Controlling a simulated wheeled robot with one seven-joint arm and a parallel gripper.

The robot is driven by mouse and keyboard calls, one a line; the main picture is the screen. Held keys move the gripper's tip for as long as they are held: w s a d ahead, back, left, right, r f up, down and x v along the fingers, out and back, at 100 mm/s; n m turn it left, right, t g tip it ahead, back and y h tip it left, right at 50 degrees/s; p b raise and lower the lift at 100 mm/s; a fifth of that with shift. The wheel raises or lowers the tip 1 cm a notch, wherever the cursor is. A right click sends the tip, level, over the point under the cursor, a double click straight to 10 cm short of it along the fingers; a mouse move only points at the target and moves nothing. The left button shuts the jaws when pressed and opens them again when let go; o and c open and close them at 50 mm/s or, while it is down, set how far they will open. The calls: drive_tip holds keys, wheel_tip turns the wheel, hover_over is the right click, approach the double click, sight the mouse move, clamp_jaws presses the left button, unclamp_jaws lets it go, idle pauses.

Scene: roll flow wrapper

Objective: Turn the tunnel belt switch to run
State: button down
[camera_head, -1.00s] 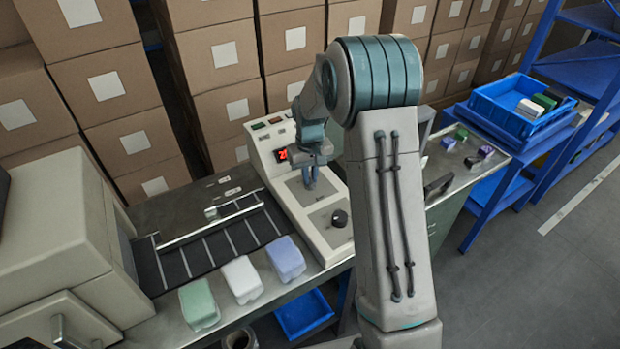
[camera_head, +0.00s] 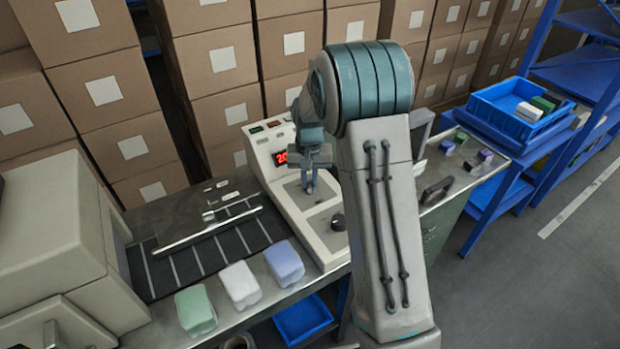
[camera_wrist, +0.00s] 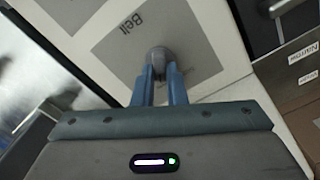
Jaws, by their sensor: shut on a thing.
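In the head view my gripper (camera_head: 309,186) points down at the upper grey plate of the white control panel (camera_head: 318,241). The knob is mostly hidden there by the fingers. Its exact turn position and any run mark cannot be made out.
A black dial (camera_head: 338,222) sits lower on the panel, and a red display (camera_head: 283,157) above. Green (camera_head: 195,311), white (camera_head: 240,285) and lilac (camera_head: 285,263) packs lie along the bench edge. A blue bin (camera_head: 507,108) stands at the right.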

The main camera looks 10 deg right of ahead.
sight(310, 183)
drive_tip(key=shift+w, duration=0.1)
drive_tip(key=c, duration=1.5)
unclamp_jaws()
drive_tip(key=shift+o, duration=0.2)
wheel_tip(310, 183, up, 14)
drive_tip(key=s+n+t, duration=0.2)
drive_tip(key=s, duration=2.6)
drive_tip(key=shift+s+a+t, duration=0.15)
drive_tip(key=shift+s+t, duration=0.05)
drive_tip(key=shift+t, duration=0.2)
